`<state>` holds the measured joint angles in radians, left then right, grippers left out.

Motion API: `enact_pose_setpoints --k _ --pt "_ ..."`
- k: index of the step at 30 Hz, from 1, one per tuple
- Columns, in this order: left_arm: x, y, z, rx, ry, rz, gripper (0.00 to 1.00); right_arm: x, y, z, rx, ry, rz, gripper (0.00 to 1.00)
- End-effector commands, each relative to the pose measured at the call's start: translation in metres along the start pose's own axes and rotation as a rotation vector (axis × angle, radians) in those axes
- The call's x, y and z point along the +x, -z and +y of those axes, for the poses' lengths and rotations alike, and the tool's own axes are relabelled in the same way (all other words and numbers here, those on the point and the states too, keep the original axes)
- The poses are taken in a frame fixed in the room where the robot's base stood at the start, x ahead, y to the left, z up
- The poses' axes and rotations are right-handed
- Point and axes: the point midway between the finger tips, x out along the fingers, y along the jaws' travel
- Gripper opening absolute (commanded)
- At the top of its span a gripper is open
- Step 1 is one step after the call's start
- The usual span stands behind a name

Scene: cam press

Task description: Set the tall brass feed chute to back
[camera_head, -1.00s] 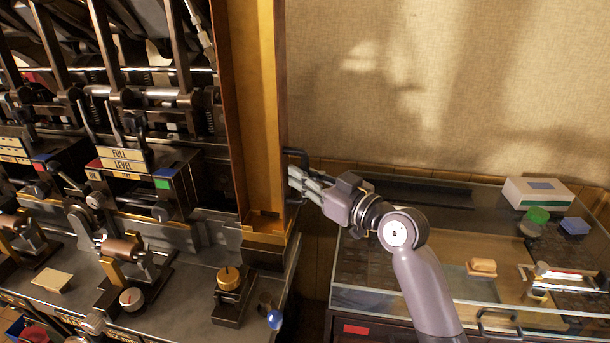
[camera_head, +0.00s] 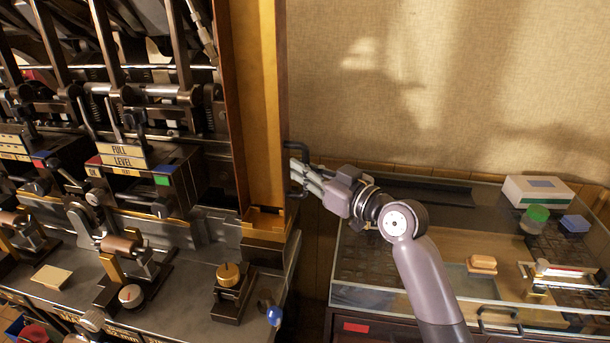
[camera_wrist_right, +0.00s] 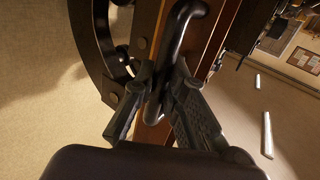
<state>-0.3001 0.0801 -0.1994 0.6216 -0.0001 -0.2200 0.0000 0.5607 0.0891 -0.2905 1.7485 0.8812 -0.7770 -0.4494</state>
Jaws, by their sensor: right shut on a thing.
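The tall brass feed chute (camera_head: 262,110) stands upright at the right end of the machine in the head view, with an open foot at its base. A dark handle (camera_head: 296,158) sticks out from its right side. My right gripper (camera_head: 296,172) is at this handle, its fingers closed around it. In the right wrist view my right gripper (camera_wrist_right: 160,105) has a finger on each side of the dark handle bar (camera_wrist_right: 185,35), beside the brown chute side (camera_wrist_right: 222,35). My left gripper is not in view.
The machine's bed (camera_head: 190,290) carries a brass knob (camera_head: 229,275), levers and a FULL LEVEL sign (camera_head: 122,156). The wall behind is plain.

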Motion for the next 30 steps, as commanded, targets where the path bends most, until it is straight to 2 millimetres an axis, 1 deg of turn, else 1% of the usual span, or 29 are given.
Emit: enact_pose_setpoints --k 1,6,9,12,16,24,25,28,30 --pt "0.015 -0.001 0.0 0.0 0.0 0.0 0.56 0.006 -0.004 0.012 -0.008 -0.007 0.004 0.0" --pt "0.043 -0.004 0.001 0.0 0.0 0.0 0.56 0.026 -0.004 0.043 -0.009 -0.009 0.007 0.0" --pt "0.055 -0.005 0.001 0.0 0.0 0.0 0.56 0.035 -0.003 0.057 -0.007 -0.009 0.007 0.0" --pt "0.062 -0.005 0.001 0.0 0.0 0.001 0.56 0.041 0.0 0.066 -0.006 -0.009 0.008 0.0" --pt "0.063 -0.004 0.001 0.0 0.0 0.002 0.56 0.043 0.003 0.071 -0.004 -0.01 0.007 0.0" --pt "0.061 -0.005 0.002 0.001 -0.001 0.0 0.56 0.043 0.005 0.071 -0.005 -0.011 0.009 0.0" --pt "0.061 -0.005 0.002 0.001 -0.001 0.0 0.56 0.043 0.005 0.072 -0.005 -0.012 0.01 0.14" --pt "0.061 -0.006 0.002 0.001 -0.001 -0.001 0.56 0.043 0.005 0.072 -0.005 -0.011 0.01 0.21" --pt "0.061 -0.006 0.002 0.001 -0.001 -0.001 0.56 0.043 0.005 0.071 -0.004 -0.01 0.008 0.21"
